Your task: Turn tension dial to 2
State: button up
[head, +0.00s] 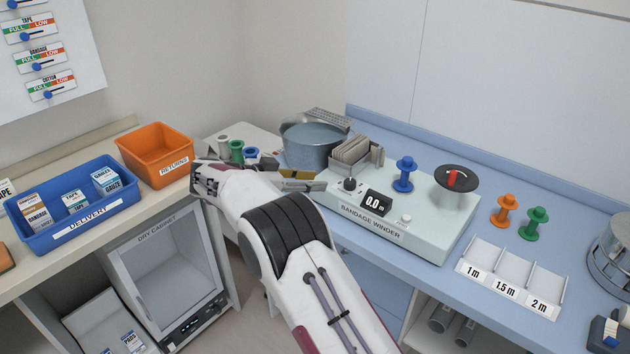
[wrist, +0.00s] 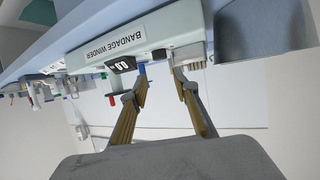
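The bandage winder (head: 400,226) is a pale box on the blue counter. Its black tension dial (head: 349,184) is on the left of its top, beside the display reading 0.0 m. The dial's number marks are too small to read. My gripper (head: 318,181) is just left of the dial, pointing toward it, and looks apart from it. In the wrist view, my gripper (wrist: 160,82) has its two fingers spread with nothing between them. The winder (wrist: 125,42) lies beyond the tips, seen tilted, and a small dark knob (wrist: 159,54) shows near the gap.
A rack of grey plates (head: 357,151) and a metal basin (head: 312,143) stand close behind the dial. A blue spool (head: 404,175) and the winding disc with a red handle (head: 456,179) are to its right. Orange (head: 505,209) and green (head: 535,224) spools stand farther right.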

jog(key=shift+o, duration=1.3)
jog(key=t+h, duration=0.3)
send_near(346, 184)
jog(key=shift+w+d+f+n, duration=0.15)
jog(key=shift+w+d+n, duration=0.25)
jog(key=shift+w+d, duration=0.35)
jog(key=shift+d, duration=0.1)
jog(key=shift+d, duration=0.1)
jog(key=shift+x, duration=3.8)
jog(key=shift+s, duration=0.1)
jog(key=c, duration=1.1)
